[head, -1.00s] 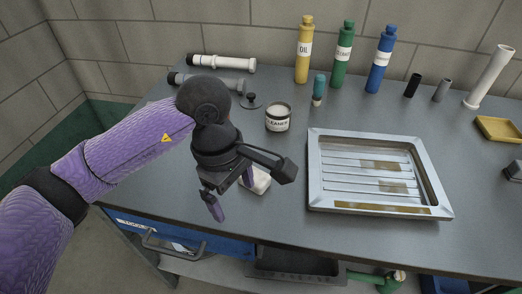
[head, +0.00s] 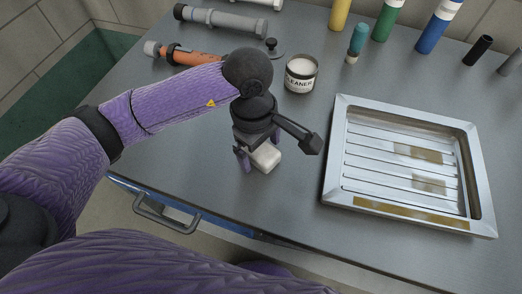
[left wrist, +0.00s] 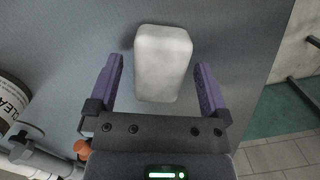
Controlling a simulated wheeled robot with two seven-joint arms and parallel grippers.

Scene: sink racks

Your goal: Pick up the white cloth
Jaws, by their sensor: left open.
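The white cloth (head: 264,157) is a small folded block on the grey table, left of the metal tray. It also shows in the left wrist view (left wrist: 163,62), between and slightly beyond the two purple fingers. My left gripper (head: 256,160) is open right at the cloth, with its fingers apart on either side of it. In the left wrist view, gaps show between the cloth and both fingers of the gripper (left wrist: 160,88). The gripper hides part of the cloth in the head view. My right gripper is not in view.
A metal framed tray (head: 334,150) lies to the right of the cloth. A cleaner tin (head: 300,76) stands behind. An orange tool (head: 190,56) and a grey pipe (head: 212,20) lie at the back left. Bottles stand along the back. The table's front edge is close to the cloth.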

